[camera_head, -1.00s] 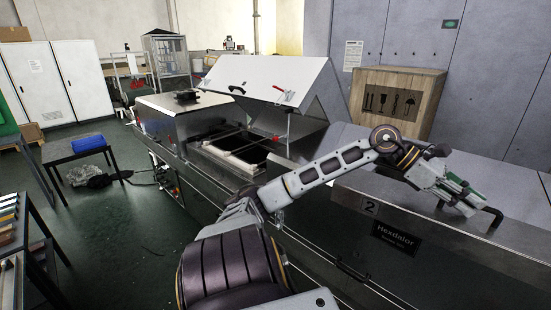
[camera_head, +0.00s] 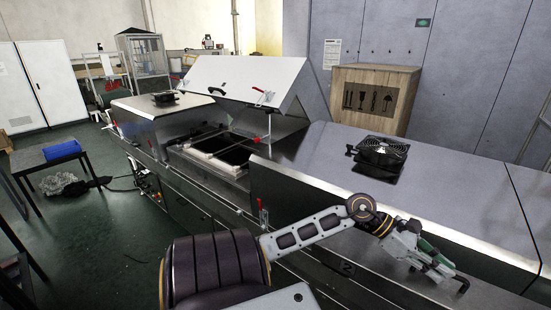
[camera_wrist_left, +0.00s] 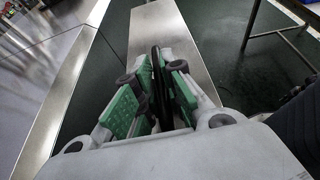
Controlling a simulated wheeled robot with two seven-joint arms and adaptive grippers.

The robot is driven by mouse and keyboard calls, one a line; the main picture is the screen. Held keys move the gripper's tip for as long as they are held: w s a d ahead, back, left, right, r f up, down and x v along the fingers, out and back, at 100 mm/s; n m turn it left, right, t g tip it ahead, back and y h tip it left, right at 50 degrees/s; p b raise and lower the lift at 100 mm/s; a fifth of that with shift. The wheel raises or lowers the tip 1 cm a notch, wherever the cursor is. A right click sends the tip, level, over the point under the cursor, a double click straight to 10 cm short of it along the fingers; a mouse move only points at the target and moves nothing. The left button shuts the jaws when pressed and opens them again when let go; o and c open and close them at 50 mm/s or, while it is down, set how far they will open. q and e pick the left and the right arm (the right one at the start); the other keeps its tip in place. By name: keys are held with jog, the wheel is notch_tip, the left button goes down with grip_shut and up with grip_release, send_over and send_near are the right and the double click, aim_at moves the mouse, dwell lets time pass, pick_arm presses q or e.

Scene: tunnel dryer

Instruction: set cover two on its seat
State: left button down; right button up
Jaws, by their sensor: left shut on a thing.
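Cover two, as I take it, is the broad metal hood (camera_head: 455,205) at the right of the machine, with a black fan (camera_head: 382,151) on top. A small "2" mark (camera_head: 346,268) shows on the front, below a pale metal ledge. My left gripper (camera_head: 440,272) is at this front, at lower right, shut on a black handle (camera_head: 462,286). In the left wrist view the handle (camera_wrist_left: 157,85) stands between the green finger pads. I cannot tell whether the hood's lower edge touches the machine body. My right gripper is not in view.
A neighbouring hood (camera_head: 240,80) stands raised over an open bay (camera_head: 232,155). A red-handled clamp (camera_head: 262,212) is near the hood's left end. A wooden crate (camera_head: 373,78) stands behind. A table with a blue item (camera_head: 62,149) stands left, with green floor between.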

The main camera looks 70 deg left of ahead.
aim_at(442, 295)
pick_arm(q)
jog(key=shift+s+d+f, duration=0.6)
jog(key=shift+d+f, duration=0.1)
jog(key=shift+f, duration=0.15)
jog(key=shift+s+d+f, duration=0.6)
jog(key=shift+d+f, duration=0.1)
jog(key=shift+f, duration=0.15)
jog(key=shift+t, duration=0.3)
